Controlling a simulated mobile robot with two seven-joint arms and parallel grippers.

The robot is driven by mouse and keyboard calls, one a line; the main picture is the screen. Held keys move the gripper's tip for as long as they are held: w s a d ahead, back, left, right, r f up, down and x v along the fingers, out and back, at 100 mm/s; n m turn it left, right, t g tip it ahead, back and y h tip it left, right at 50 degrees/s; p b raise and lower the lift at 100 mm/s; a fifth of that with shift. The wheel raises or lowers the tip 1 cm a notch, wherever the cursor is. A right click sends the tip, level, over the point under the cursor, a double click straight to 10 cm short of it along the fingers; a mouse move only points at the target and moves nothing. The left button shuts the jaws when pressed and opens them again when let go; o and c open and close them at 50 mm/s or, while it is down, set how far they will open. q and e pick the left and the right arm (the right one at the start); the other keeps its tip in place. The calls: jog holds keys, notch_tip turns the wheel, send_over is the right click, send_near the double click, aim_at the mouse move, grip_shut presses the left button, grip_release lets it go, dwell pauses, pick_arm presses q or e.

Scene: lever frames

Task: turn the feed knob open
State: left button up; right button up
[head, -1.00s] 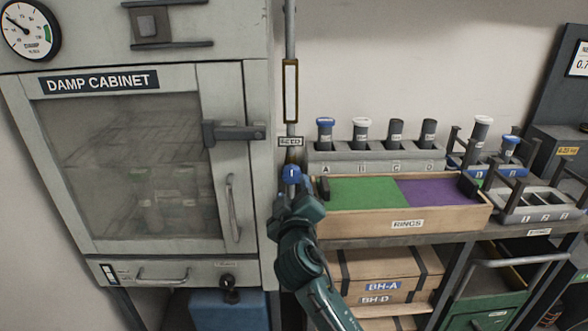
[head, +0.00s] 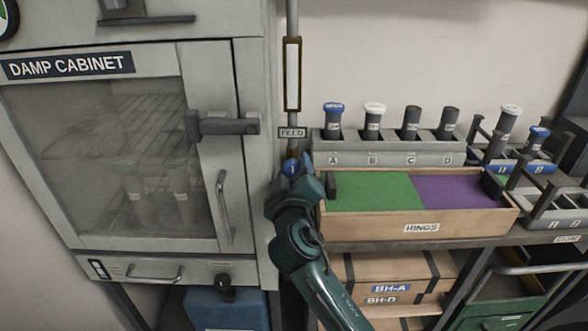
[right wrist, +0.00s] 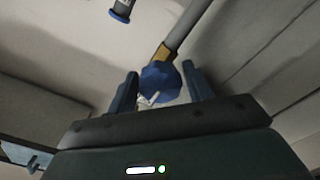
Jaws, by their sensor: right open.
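The feed knob (head: 291,168) is blue and sits on a vertical pipe below a small FEED label (head: 292,133), right of the damp cabinet. In the right wrist view the knob (right wrist: 160,82) has a white pointer mark and lies between the two fingers. My right gripper (head: 293,180) is at the knob and hides its lower part in the head view. In the right wrist view the right gripper (right wrist: 162,88) is open, with a finger on each side of the knob and visible gaps. My left gripper is not in view.
The damp cabinet (head: 228,85) stands close on the left, with a protruding latch (head: 222,124) and handle (head: 225,207). A wooden rings tray (head: 420,226) with green and purple mats is close on the right. A rack (head: 385,152) of capped tubes stands behind it.

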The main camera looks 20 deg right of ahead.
jog(key=c, duration=0.7)
